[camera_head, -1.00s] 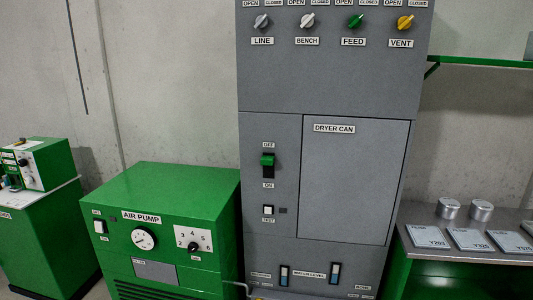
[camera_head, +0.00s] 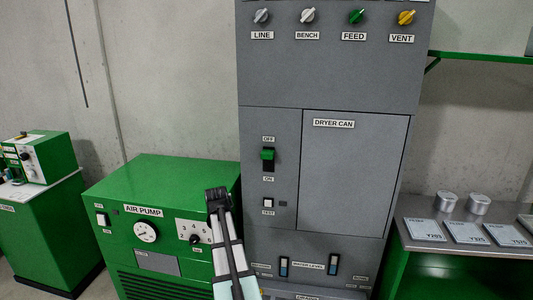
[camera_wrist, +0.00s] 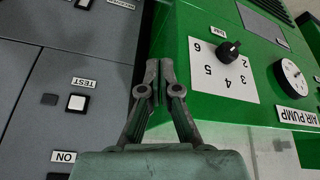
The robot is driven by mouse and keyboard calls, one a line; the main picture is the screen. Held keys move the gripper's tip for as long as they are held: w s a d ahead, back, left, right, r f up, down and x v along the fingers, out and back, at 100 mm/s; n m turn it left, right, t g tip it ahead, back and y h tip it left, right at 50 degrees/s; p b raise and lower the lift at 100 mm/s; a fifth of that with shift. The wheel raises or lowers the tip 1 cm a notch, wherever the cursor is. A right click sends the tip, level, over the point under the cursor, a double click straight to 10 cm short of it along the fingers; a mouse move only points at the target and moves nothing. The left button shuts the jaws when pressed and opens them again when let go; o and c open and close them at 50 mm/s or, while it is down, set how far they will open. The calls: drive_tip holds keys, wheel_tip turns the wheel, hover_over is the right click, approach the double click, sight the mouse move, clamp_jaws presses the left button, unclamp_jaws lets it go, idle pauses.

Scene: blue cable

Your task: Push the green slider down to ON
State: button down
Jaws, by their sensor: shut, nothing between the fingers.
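The green slider (camera_head: 267,154) sits in a dark vertical slot on the left part of the grey cabinet. It is at the top of the slot, by the OFF label (camera_head: 268,139). The ON label (camera_head: 268,179) is below it and also shows in the wrist view (camera_wrist: 64,157). My gripper (camera_head: 217,192) is shut and empty, to the left of and lower than the slider, in front of the air pump's right edge. In the wrist view my gripper's fingertips (camera_wrist: 160,64) are together. The slider itself is out of the wrist view.
A white TEST button (camera_head: 268,202) is below the ON label. The dryer can door (camera_head: 355,175) is right of the slider. The green air pump (camera_head: 165,182) stands left of the cabinet. Several knobs line the cabinet's top. A metal bench (camera_head: 415,208) is at right.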

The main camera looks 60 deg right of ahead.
drive_tip(key=s+d+r+m+h, duration=0.1)
drive_tip(key=d+r, duration=0.5)
drive_tip(key=r, duration=0.6)
drive_tip(key=s+d+r+m+h+p, duration=0.1)
drive_tip(key=d+r, duration=0.5)
drive_tip(key=r, duration=0.7)
drive_tip(key=s+d+r+m+h, duration=0.2)
drive_tip(key=s+d+r, duration=0.2)
drive_tip(key=r, duration=0.8)
drive_tip(key=shift+s+d+r+m+t+h, duration=0.15)
drive_tip(key=shift+s+d+m+t+h, duration=0.2)
drive_tip(key=shift+d, duration=0.55)
drive_tip(key=shift+w, duration=0.1)
drive_tip(key=p, duration=0.3)
hover_over(268, 152)
drive_tip(key=a, duration=0.2)
wheel_tip(268, 152, down, 7)
drive_tip(key=shift+s+f+p, duration=0.2)
drive_tip(key=shift+f+p, duration=0.15)
drive_tip(key=shift+f, duration=0.7)
drive_tip(key=shift+s+f+p, duration=0.15)
drive_tip(key=shift+f+p, duration=0.2)
drive_tip(key=shift+f, duration=0.65)
drive_tip(key=shift+f, duration=0.15)
